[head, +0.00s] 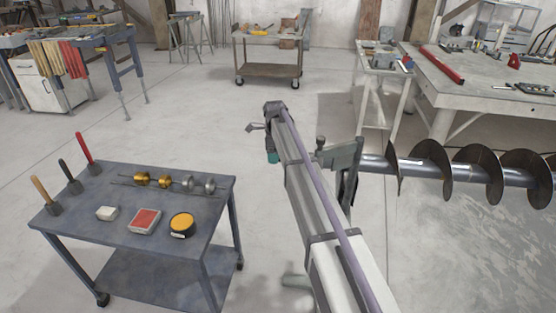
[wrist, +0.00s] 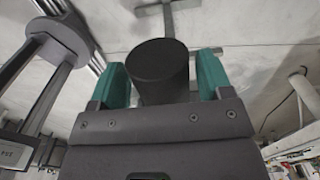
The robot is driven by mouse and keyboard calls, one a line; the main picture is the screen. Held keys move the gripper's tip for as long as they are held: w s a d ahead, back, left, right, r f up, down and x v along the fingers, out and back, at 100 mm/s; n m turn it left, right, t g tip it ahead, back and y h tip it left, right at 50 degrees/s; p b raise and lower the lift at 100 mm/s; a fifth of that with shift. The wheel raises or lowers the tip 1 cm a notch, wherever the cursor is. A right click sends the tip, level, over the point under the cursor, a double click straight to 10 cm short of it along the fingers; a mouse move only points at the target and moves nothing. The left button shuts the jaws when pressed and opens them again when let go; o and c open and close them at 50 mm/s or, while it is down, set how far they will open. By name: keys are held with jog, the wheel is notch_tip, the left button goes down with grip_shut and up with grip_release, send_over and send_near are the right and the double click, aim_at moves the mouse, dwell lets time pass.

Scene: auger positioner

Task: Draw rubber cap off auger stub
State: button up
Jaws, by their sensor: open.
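The black rubber cap (wrist: 158,58) shows in the wrist view as a dark cylinder with a round end face. My gripper (wrist: 162,72) is open, with one green finger on each side of the cap. In the head view only a little green of my gripper (head: 272,157) shows at the far end of my arm; no cap is visible there. The auger (head: 476,172) lies level at the right, with dark spiral flights on a grey shaft. I cannot see the stub under the cap.
A grey positioner upright (head: 345,160) stands at the auger's left end, close to my arm. A dark cart (head: 110,250) with tools and small parts stands at the left. A workbench (head: 465,95) is at the back right. Open floor lies between.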

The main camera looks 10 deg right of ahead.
jog(key=shift+c, duration=0.2)
jog(key=shift+r, duration=0.1)
jog(key=c, duration=0.5)
jog(key=shift+c, duration=0.2)
jog(key=w+a, duration=0.3)
jog(key=a, duration=0.4)
jog(key=shift+a, duration=0.25)
dwell(0.4)
